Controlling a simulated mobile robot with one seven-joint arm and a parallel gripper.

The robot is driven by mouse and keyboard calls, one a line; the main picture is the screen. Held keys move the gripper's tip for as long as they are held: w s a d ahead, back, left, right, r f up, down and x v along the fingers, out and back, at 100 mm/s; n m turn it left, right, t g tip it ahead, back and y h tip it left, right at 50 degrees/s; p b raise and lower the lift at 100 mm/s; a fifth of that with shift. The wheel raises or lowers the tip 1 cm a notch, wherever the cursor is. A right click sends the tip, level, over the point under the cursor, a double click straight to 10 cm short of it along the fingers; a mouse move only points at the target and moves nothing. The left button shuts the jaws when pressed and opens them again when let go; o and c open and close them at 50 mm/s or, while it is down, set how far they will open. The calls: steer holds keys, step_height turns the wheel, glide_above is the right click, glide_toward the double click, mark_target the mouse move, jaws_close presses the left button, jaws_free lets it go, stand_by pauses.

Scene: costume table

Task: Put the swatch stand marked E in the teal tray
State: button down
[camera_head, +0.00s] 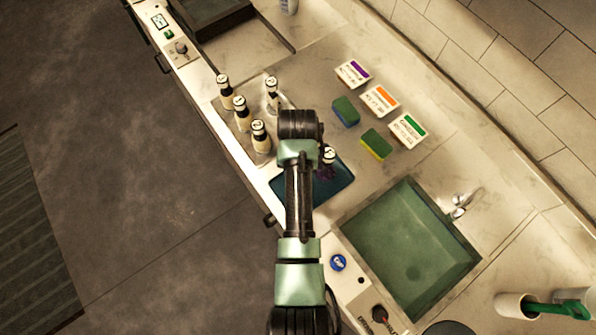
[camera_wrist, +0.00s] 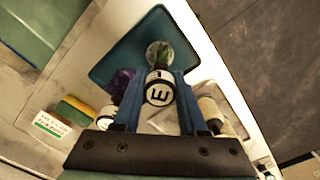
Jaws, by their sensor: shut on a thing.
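The swatch stand marked E (camera_wrist: 159,93) is between the two blue fingers of my gripper (camera_wrist: 160,84) in the wrist view. Its white lettered end faces the camera, and a green tuft shows at its far end. The teal tray (camera_wrist: 112,62) lies beyond it, with the stand's far end over the tray; I cannot tell whether they touch. In the head view my arm hides the E stand and part of the teal tray (camera_head: 337,192).
Several stands (camera_head: 240,107) are grouped left of my arm. Two sponges (camera_head: 376,144) and three labelled cards (camera_head: 380,99) lie to the right of the tray. A green sink (camera_head: 408,245) is below right. A blue round button (camera_head: 338,262) is near the front edge.

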steer(key=shift+f+b, duration=0.35)
steer(key=shift+f, duration=0.15)
stand_by(0.4)
jaws_free()
stand_by(0.5)
steer(key=shift+r+p, duration=3.5)
steer(key=shift+p, duration=0.1)
